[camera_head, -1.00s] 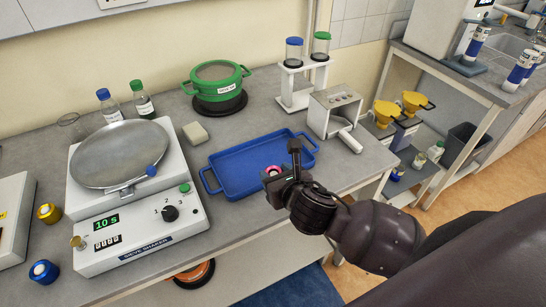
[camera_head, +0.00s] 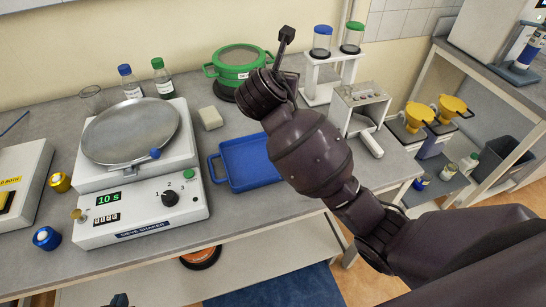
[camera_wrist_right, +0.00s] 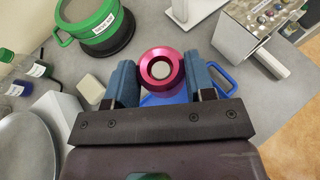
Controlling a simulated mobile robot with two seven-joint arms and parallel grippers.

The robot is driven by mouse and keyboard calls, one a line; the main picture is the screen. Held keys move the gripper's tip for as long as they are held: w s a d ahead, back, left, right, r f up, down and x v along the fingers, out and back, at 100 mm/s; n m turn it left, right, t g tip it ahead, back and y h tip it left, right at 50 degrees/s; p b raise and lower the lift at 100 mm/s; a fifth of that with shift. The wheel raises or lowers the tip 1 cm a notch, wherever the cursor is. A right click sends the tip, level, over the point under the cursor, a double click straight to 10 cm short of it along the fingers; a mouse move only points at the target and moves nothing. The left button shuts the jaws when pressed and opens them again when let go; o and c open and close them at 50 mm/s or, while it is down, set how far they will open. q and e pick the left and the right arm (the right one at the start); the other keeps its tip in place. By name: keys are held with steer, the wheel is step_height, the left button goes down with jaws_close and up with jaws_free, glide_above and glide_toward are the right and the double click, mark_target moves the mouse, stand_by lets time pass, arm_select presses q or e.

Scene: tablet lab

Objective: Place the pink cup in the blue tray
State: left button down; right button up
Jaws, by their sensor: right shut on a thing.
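The pink cup (camera_wrist_right: 162,70) is between the two blue finger pads of my right gripper (camera_wrist_right: 163,75) in the right wrist view. The gripper is shut on it, and the cup's round opening faces the camera. The blue tray (camera_head: 243,165) lies on the bench in the head view, its right part hidden behind my right arm. A tray handle (camera_wrist_right: 224,76) shows behind the cup in the right wrist view. The cup and the right fingers are hidden in the head view. Only a dark tip of my left gripper (camera_head: 118,300) shows at the bottom edge.
A sieve shaker (camera_head: 140,210) stands left of the tray.

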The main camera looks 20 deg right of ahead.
step_height(320, 180, down, 14)
steer(key=shift+w+a+f+b, duration=0.1)
steer(key=shift+f+b, duration=0.1)
steer(key=shift+b, duration=0.9)
steer(key=shift+f+b, duration=0.45)
steer(key=shift+f, duration=2.15)
steer(key=o, duration=0.9)
steer(key=shift+f, duration=0.1)
steer(key=shift+o, duration=0.2)
steer(key=p+v, duration=0.1)
steer(key=v, duration=1.1)
